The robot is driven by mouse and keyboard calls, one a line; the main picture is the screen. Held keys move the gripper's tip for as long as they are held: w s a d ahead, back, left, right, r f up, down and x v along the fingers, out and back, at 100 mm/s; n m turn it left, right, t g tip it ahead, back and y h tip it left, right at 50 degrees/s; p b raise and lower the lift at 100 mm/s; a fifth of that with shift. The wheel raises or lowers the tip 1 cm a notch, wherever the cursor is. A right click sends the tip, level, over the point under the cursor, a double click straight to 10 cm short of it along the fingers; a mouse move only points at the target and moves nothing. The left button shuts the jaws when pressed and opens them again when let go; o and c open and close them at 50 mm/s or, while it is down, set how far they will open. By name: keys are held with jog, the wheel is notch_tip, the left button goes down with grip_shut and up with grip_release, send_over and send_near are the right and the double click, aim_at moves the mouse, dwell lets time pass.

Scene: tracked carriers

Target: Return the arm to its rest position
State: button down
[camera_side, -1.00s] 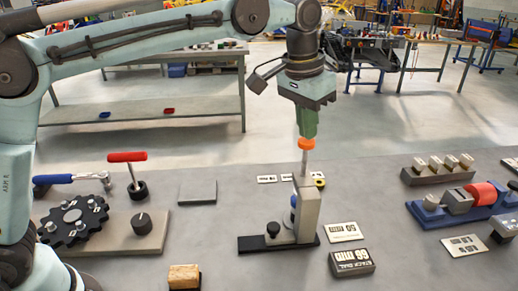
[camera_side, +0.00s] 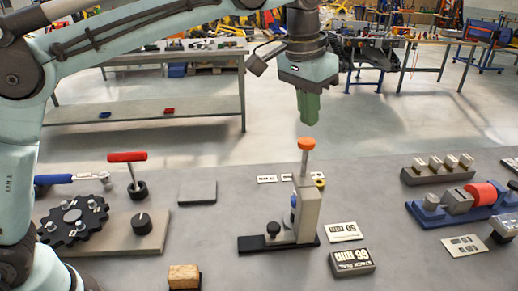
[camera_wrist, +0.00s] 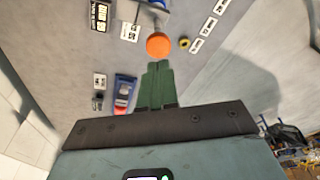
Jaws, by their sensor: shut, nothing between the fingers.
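My gripper (camera_side: 308,108) has green fingers, shut and empty. It hangs in the air above the orange-topped plunger (camera_side: 306,143) of a grey stand (camera_side: 306,212) on a black base. A gap shows between the fingertips and the orange cap in the side view. In the wrist view my gripper (camera_wrist: 158,66) points toward the orange cap (camera_wrist: 158,45), which lies just past the fingertips in the picture. My arm reaches in from the left.
On the grey table, a black gear on a board (camera_side: 72,220) and a red-handled tool (camera_side: 128,157) stand left. A cork-coloured block (camera_side: 184,276) lies in front. A blue fixture with a red roller (camera_side: 480,194) and a slotted grey block (camera_side: 438,170) stand right.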

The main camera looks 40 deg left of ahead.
jog(key=s+a+f+n+t, duration=0.1)
jog(key=s+a+f+t, duration=0.1)
jog(key=s+a+f, duration=0.4)
jog(key=s+a+f+n+t, duration=0.2)
jog(key=s+a+f, duration=0.4)
jog(key=s+a, duration=0.6)
jog(key=shift+f+t+y, duration=0.3)
jog(key=shift+t, duration=0.2)
